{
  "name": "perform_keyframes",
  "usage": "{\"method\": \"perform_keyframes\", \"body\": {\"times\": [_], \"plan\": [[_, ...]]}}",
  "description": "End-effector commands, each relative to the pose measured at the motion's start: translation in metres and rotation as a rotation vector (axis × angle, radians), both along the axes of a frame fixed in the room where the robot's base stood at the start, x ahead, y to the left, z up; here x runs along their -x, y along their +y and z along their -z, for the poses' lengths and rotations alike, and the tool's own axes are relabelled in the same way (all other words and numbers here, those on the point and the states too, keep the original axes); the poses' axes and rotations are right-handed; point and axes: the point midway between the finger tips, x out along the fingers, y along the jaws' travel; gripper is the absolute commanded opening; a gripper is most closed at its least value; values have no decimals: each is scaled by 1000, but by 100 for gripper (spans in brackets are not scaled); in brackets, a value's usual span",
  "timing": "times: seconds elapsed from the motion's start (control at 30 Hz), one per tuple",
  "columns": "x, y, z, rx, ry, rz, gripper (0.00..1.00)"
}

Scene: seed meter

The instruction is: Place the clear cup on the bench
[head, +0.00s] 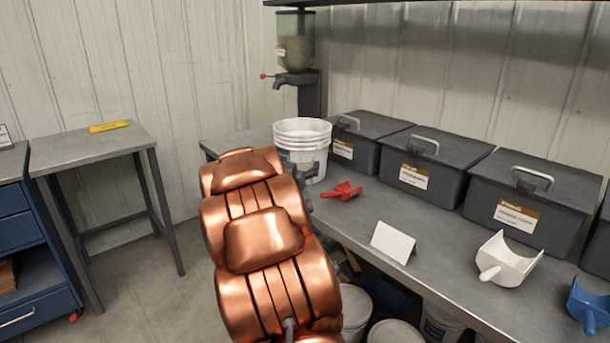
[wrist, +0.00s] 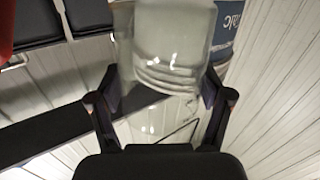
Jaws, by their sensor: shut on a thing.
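The clear cup (wrist: 172,45) is between the two dark fingers of my gripper (wrist: 160,88) in the wrist view. My gripper is shut on it, one finger at each side. In the head view my copper-coloured arm hides most of the gripper; only dark parts show by the white buckets, and I cannot make out the cup there. The grey bench (head: 358,207) runs along the wall. I cannot tell whether the cup touches it.
A red scoop (head: 342,191), blank card (head: 393,242), white scoop (head: 507,262) and blue scoop (head: 590,305) lie on the bench. Lidded dark bins (head: 425,165) line its back. Clear bench lies around the card.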

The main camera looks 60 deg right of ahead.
Motion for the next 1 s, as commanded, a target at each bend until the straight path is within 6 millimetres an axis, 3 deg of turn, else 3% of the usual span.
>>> {"method": "perform_keyframes", "body": {"times": [0.3,0.53,1.0], "plan": [[-1,-21,4,-1,0,0,48],[-1,-19,31,-5,2,-1,48],[-1,-19,37,1,0,-1,48]]}}
